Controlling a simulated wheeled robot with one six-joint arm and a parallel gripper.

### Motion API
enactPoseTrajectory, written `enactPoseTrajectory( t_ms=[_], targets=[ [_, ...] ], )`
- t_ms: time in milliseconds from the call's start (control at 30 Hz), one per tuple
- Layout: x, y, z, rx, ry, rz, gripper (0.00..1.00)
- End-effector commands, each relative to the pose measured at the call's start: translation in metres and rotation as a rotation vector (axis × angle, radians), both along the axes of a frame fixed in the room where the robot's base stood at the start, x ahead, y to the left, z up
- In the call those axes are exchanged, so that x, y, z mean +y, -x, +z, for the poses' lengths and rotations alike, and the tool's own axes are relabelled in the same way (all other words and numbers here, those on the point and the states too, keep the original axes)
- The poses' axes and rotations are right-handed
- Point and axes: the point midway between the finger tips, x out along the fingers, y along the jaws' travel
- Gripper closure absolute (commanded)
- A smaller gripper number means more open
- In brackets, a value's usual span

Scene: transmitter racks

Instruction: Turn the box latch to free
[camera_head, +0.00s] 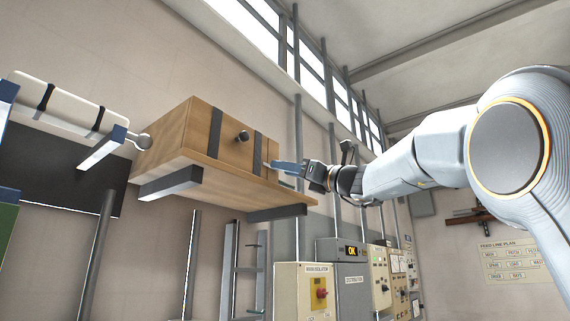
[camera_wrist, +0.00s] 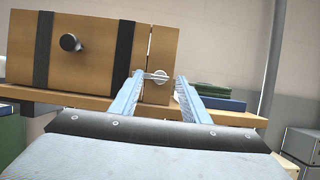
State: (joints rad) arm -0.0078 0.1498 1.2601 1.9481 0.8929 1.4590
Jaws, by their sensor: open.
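The wooden box (camera_head: 208,133) sits on a wall shelf (camera_head: 229,178), with a dark round knob (camera_head: 242,136) and dark straps on its front. In the wrist view the box (camera_wrist: 95,68) fills the upper left, with its knob (camera_wrist: 70,42) near the left. The small metal latch (camera_wrist: 158,76) lies across the seam at the box's right end. My gripper (camera_wrist: 160,84) is open, with its two blue fingers on either side of the latch. I cannot tell whether they touch it. In the head view my gripper (camera_head: 272,165) reaches the box's right end and hides the latch.
A white roll with dark straps (camera_head: 58,103) is on brackets left of the box. Green and blue flat items (camera_wrist: 212,97) lie on the shelf right of the latch. Below stand an isolator cabinet (camera_head: 302,290) and a grey cabinet with an OK display (camera_head: 351,251).

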Motion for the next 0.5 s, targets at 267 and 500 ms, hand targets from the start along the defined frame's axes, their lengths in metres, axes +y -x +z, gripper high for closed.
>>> enactPoseTrajectory(
  t_ms=[267, 500],
  targets=[
    [0.0082, -0.0065, 0.0037, 0.001, 0.001, -0.001, 0.58],
    [0.0081, -0.0064, 0.0032, 0.001, 0.001, -0.001, 0.73]
  ],
)
